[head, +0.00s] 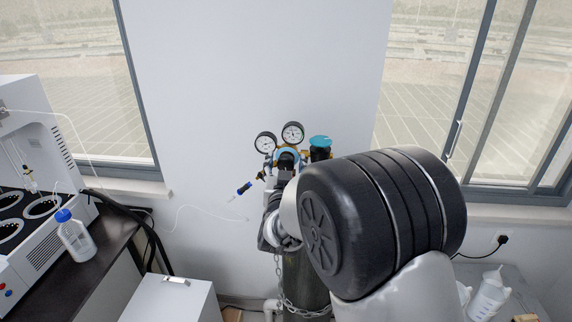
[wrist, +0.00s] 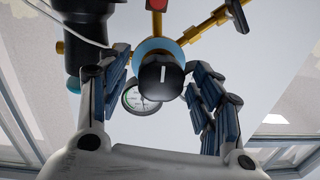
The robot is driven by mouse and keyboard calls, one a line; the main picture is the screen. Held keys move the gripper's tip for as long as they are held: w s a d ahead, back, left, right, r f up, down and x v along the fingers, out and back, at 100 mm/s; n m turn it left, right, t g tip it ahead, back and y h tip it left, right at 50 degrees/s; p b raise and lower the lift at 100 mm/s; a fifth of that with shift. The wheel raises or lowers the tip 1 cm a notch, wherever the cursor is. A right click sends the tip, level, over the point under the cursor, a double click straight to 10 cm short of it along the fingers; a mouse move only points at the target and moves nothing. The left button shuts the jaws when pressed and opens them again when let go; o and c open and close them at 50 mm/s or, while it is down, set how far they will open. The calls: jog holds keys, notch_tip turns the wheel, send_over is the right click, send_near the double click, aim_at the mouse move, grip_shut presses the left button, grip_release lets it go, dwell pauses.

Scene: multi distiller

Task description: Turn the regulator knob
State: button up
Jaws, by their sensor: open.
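The regulator knob (wrist: 162,78) is a black round cap with a white line, seen nearly face-on in the wrist view. A blue ring shows behind it on the brass regulator. My gripper (wrist: 158,74) is open, with one finger on each side of the knob and visible gaps between. In the head view the regulator (head: 287,157) stands on top of a dark gas cylinder (head: 303,280), with two round gauges (head: 292,133) above it. My arm hides much of the gripper there, and the knob's contact with it cannot be seen.
A black valve with a teal top (head: 320,143) stands right of the regulator. A chain (head: 290,302) crosses the cylinder. A dark bench (head: 105,247) with a bottle (head: 74,238) is at left. The wall is close behind.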

jog(key=shift+c, duration=0.4)
jog(key=c, duration=1)
jog(key=shift+n, duration=0.4)
jog(key=n, duration=0.4)
jog(key=shift+r+n+p, duration=0.1)
jog(key=shift+n+p, duration=0.2)
jog(key=n+p, duration=0.1)
jog(key=n, duration=0.3)
jog(key=shift+a+n+g+h+p, duration=0.1)
jog(key=shift+n+g+h+p, duration=0.2)
jog(key=shift+n+p, duration=0.1)
jog(key=o, duration=1.1)
jog(key=shift+w, duration=0.1)
